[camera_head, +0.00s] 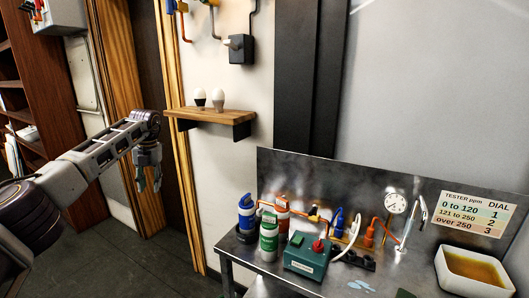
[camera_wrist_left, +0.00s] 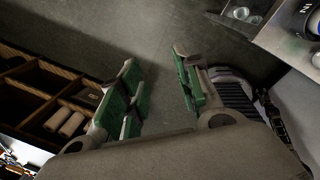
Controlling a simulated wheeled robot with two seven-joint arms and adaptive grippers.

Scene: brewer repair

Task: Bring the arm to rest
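My left arm comes in from the left in the head view. Its left gripper (camera_head: 149,182) hangs pointing down in free air, in front of the wood-trimmed wall and left of the metal bench. In the left wrist view the left gripper (camera_wrist_left: 160,95) shows its two green-padded fingers spread apart, with only bare floor between them. It is open and empty and touches nothing that I can see. My right gripper is not in either view.
A metal bench (camera_head: 239,248) holds bottles, a green box (camera_head: 305,260), a gauge (camera_head: 396,204) and a white tub (camera_head: 449,282). A wooden shelf (camera_head: 185,113) with two bulbs is right of the gripper. A bookcase (camera_head: 55,70) stands left. Floor below is clear.

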